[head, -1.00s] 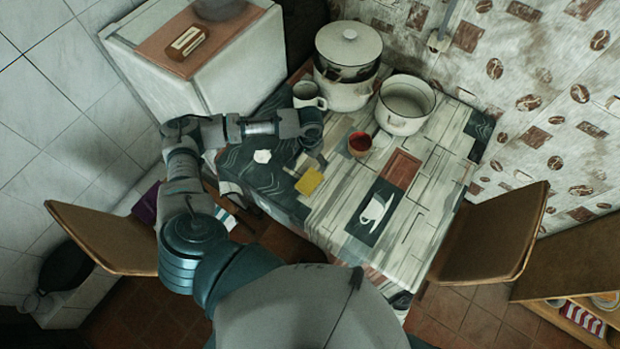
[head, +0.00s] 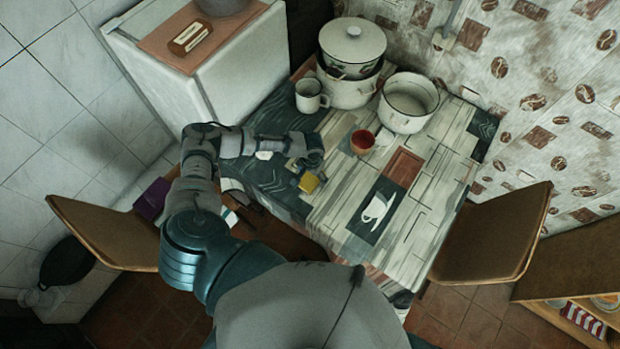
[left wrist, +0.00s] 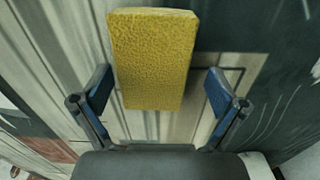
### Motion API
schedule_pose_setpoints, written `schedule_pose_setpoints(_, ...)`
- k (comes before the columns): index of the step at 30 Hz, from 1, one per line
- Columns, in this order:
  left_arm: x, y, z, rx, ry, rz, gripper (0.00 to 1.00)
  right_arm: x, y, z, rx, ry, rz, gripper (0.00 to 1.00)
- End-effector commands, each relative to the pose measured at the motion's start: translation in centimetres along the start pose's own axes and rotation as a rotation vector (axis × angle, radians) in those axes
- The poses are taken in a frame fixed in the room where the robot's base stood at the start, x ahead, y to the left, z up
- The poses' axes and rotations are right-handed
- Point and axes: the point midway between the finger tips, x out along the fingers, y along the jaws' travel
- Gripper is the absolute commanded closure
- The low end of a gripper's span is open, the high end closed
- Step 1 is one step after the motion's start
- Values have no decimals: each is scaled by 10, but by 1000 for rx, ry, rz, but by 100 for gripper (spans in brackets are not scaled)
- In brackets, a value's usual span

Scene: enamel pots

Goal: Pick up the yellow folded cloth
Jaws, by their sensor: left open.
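The yellow folded cloth (head: 309,182) lies flat on the patterned tablecloth near the table's front left edge. In the left wrist view the cloth (left wrist: 153,58) fills the upper middle, a flat textured yellow rectangle. My left gripper (head: 303,168) is just above and beside the cloth, partly covering it in the head view. In the left wrist view its two blue-padded fingers (left wrist: 160,93) are open, one on each side of the cloth's near end. My right gripper is not in view.
A white mug (head: 309,97), a red cup (head: 362,141), stacked enamel pots (head: 350,92) and an open white pot (head: 408,103) stand farther back on the table. A small white item (head: 264,155) lies beside my left arm. The table's front right is clear.

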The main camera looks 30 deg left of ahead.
Motion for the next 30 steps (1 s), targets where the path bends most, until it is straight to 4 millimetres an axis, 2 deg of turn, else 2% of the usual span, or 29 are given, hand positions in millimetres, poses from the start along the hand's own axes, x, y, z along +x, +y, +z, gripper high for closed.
schedule_pose_setpoints(3, -1, 2, 0, 0, 1, -2, 6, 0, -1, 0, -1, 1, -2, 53)
schedule_pose_setpoints(10, -1, 2, 0, 0, 0, -1, 62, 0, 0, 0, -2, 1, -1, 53)
schedule_pose_setpoints(23, -6, 0, 0, 0, 1, 1, 63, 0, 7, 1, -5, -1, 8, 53)
schedule_pose_setpoints(30, -36, 1, -1, 0, 3, 1, 63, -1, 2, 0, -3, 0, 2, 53)
